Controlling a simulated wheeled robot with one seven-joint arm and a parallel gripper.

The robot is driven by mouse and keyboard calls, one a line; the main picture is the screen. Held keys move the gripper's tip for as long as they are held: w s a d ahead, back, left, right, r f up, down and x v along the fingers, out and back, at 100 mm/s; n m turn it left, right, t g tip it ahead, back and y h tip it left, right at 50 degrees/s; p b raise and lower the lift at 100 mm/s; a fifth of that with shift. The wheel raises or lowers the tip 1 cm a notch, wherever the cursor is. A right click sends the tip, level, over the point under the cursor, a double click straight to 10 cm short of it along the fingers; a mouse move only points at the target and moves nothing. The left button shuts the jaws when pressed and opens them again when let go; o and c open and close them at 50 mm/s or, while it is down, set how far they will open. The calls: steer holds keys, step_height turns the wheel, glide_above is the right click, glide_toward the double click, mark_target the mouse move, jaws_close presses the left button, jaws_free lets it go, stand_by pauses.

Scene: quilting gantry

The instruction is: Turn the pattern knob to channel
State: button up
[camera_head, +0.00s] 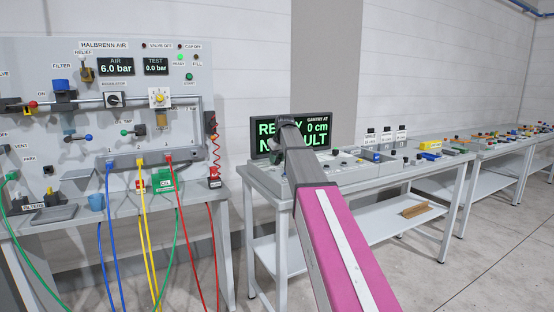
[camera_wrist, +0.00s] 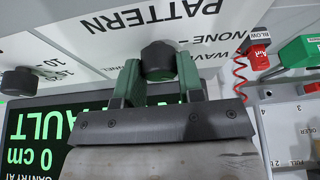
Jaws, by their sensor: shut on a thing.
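The pattern knob (camera_wrist: 158,56) is dark and round in the wrist view, under the upside-down "PATTERN" lettering. My gripper (camera_wrist: 158,74) has its green fingers on either side of this knob and is shut on it. The words "NONE" and the start of "WAVE" show beside the knob. The rest of the label is hidden behind my gripper, so I cannot read the knob's setting. In the head view my arm covers the knob and my gripper.
A second dark knob (camera_wrist: 20,80) sits to the left in the wrist view. A display (camera_head: 318,132) reading "0 cm" stands at the back of the gantry table (camera_head: 262,180). A red blow fitting (camera_wrist: 259,58) with a coiled hose and a green part (camera_wrist: 300,52) are at the right.

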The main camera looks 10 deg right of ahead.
steer(key=m+h, duration=0.2)
steer(key=m, duration=0.2)
steer(key=shift+a+m, duration=0.1)
steer(key=shift+m, duration=0.3)
steer(key=m+h, duration=0.1)
steer(key=m, duration=0.3)
steer(key=shift+h, duration=0.3)
steer(key=m, duration=0.3)
steer(key=m+g+h, duration=0.1)
steer(key=m, duration=0.1)
steer(key=shift+w+m+g+h, duration=0.1)
steer(key=shift+m+g+h, duration=0.2)
steer(key=shift+m, duration=0.1)
steer(key=shift+m+g+h, duration=0.4)
steer(key=shift+m+g, duration=0.3)
steer(key=shift+m, duration=1.1)
steer(key=o, duration=0.9)
